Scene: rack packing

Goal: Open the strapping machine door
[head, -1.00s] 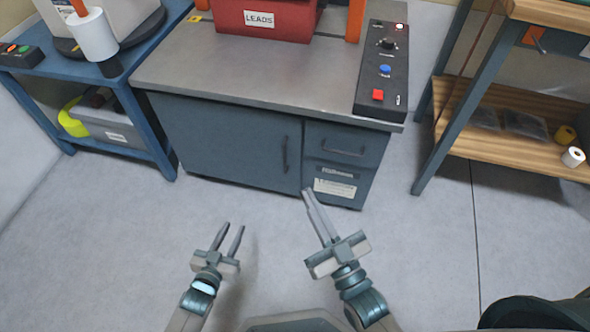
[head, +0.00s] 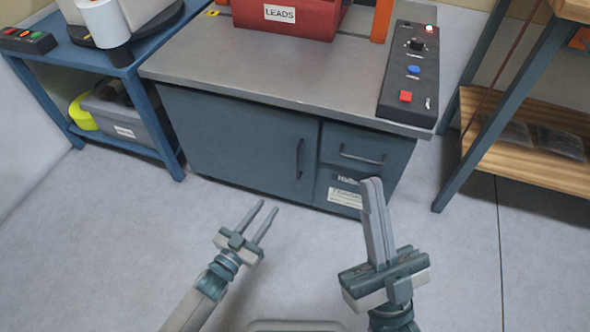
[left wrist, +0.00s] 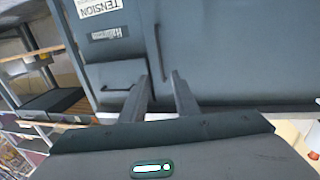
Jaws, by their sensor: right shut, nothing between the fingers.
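The strapping machine (head: 262,70) is a dark blue-grey cabinet with a grey top. Its door (head: 235,140) is shut, with a dark vertical handle (head: 299,159) near the door's right edge. The handle also shows in the left wrist view (left wrist: 157,52), ahead of the fingers. My left gripper (head: 267,205) is open and empty, in front of the door and below and left of the handle, apart from it. My right gripper (head: 371,184) is shut and empty, in front of the cabinet's right part, partly covering its label.
A drawer (head: 362,150) with a horizontal handle is right of the door. A red LEADS box (head: 285,22) and a black control panel (head: 410,75) are on top. A blue side table (head: 140,60) stands left, a wooden shelf (head: 530,135) right. The floor in front is clear.

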